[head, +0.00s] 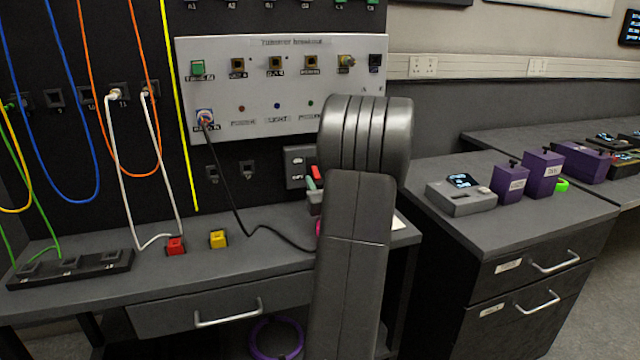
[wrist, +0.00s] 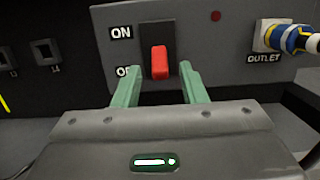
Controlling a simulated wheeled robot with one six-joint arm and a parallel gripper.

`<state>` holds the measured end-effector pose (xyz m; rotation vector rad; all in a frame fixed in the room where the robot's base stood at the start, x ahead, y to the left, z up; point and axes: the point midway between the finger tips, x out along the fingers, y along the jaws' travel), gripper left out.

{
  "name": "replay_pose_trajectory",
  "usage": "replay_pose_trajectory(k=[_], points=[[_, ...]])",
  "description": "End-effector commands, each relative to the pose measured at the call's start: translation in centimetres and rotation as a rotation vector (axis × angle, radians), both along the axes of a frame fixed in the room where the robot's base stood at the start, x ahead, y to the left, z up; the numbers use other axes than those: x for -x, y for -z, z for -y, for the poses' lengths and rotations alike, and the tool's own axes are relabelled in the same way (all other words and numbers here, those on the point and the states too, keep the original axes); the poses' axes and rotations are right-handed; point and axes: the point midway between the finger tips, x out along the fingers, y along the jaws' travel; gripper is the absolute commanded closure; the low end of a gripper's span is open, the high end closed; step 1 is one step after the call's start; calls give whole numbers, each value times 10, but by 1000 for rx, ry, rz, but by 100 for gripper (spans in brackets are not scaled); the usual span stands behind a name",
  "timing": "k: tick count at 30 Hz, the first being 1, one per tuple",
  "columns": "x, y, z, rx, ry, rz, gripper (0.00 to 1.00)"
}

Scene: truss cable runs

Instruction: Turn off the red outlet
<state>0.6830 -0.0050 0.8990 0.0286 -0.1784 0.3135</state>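The red switch (wrist: 160,62) shows in the wrist view in a dark slot on a grey panel, with ON above left and a partly hidden OFF below left. Its red part sits in the lower part of the slot, beside the OFF label; its exact tilt is hard to judge. My gripper (wrist: 160,72) is open, its green fingertips apart on either side of the switch's lower end, with gaps to it. An outlet (wrist: 268,35) with a blue and yellow plug is to the right. In the head view my arm hides most of this panel; a bit of red (head: 316,172) shows near my gripper.
A white breakout panel (head: 280,90) hangs above, with a black cable (head: 238,215) running down to the bench (head: 190,275). Red (head: 175,246) and yellow (head: 218,239) blocks stand on the bench. Purple boxes (head: 541,172) sit on the right counter.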

Motion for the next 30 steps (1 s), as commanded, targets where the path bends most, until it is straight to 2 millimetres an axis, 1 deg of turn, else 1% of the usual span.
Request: replay_pose_trajectory(k=[2,5,15,18,21,24,30], points=[[5,1,2,1,1,0,62],[18,3,7,0,4,-1,62],[90,17,31,-1,5,-2,62],[106,20,35,0,4,-2,62],[118,23,39,1,3,-1,62],[125,24,41,1,2,0,62],[129,25,42,0,0,0,62]])
